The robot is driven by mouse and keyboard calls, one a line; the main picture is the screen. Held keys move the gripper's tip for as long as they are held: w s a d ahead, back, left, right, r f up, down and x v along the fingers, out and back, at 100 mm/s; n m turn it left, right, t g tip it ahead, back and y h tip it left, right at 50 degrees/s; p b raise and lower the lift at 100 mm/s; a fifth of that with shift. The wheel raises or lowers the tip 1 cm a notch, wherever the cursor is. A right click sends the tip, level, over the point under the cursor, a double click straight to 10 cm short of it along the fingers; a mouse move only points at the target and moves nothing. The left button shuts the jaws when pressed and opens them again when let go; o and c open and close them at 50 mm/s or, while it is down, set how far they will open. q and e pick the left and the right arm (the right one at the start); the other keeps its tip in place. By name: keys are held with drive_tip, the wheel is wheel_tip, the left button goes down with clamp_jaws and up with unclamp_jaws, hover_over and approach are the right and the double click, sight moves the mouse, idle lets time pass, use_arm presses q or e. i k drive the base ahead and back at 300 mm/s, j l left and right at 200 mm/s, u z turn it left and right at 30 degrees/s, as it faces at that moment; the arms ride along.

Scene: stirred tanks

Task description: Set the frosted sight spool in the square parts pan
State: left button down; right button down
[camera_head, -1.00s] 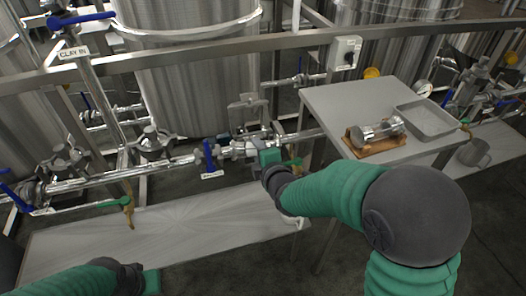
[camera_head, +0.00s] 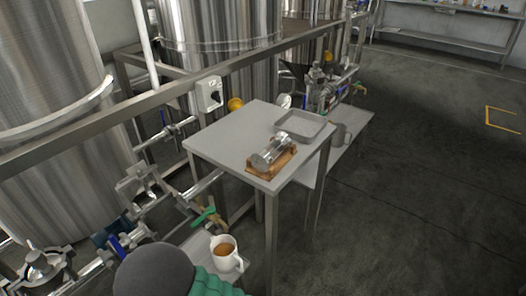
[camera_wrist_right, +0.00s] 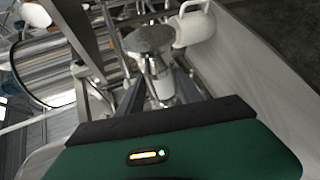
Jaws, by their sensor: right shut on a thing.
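My right gripper (camera_wrist_right: 160,88) shows in the right wrist view, its two dark fingers shut on a short piece with a round grey end flange and a pale body. It looks like the frosted sight spool (camera_wrist_right: 150,40); my fingers hide part of it. In the head view this gripper and its load are out of sight, with only my arm at the bottom edge. The square parts pan (camera_head: 290,125) is a shallow grey metal tray at the table's back right corner, and looks empty. My left gripper is out of view.
A clear, metal-ended spool (camera_head: 270,152) lies on a wooden cradle (camera_head: 287,160) on the table (camera_head: 225,140), in front of the pan. Pipes and steel tanks line the left. Floor at right is clear.

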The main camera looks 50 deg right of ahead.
sight(301, 128)
drive_tip(key=i+j+z, duration=0.1)
drive_tip(key=j+z, duration=0.15)
drive_tip(key=z, duration=0.2)
drive_tip(key=j+z, duration=0.25)
drive_tip(key=z, duration=0.25)
drive_tip(key=j+z, duration=0.45)
drive_tip(key=i+l, duration=0.05)
drive_tip(key=l, duration=0.05)
